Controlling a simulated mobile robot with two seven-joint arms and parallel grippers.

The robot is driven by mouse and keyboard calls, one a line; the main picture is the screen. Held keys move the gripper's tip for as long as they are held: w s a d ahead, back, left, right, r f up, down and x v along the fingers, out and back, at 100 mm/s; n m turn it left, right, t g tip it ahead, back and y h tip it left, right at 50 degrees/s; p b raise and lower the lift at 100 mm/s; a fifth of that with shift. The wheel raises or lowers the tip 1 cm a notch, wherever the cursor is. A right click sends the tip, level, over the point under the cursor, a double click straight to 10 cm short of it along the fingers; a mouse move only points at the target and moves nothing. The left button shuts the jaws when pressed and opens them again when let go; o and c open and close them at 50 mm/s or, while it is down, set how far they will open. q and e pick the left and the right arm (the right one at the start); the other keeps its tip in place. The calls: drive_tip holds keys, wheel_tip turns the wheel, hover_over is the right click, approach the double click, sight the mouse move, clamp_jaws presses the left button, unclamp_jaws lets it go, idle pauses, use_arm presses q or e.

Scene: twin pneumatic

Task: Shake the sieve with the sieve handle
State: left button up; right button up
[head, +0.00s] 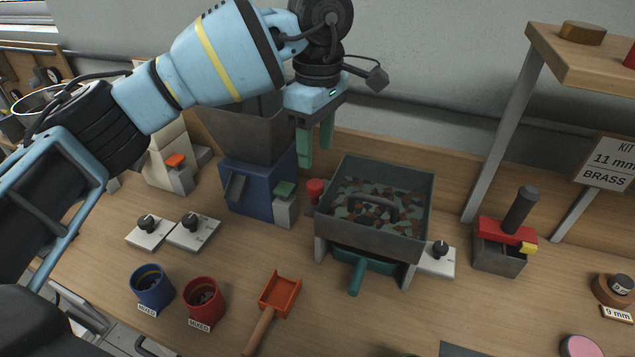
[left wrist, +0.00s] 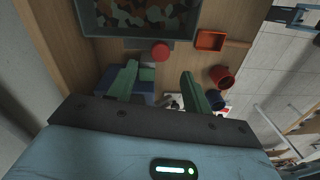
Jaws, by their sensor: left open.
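The sieve (head: 333,228) is a dark grey open box on short legs, filled with mixed brown, green and grey pieces. A dark arched handle (head: 385,213) rises in its middle above the pieces. A green tray with a teal grip (head: 357,278) sits under the box. My left gripper (head: 316,155) is open and empty, its green fingers pointing down behind and left of the sieve. In the left wrist view the fingers (left wrist: 160,75) are spread apart, and part of the sieve (left wrist: 140,32) shows at the top. My right gripper is not in view.
A red knob (head: 316,190) stands left of the sieve, near a blue machine with a hopper (head: 245,190). An orange scoop (head: 280,295), a red cup (head: 204,301) and a blue cup (head: 152,288) are in front. A shelf post (head: 503,140) rises at right.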

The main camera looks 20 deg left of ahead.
sight(315, 183)
use_arm(q)
drive_tip(key=shift+f, duration=0.35)
drive_tip(key=f, duration=0.5)
drive_tip(key=shift+s+f, duration=0.2)
drive_tip(key=shift+f, duration=0.8)
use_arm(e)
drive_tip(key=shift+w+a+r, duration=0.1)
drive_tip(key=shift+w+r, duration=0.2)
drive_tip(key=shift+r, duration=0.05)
use_arm(q)
drive_tip(key=shift+c, duration=0.4)
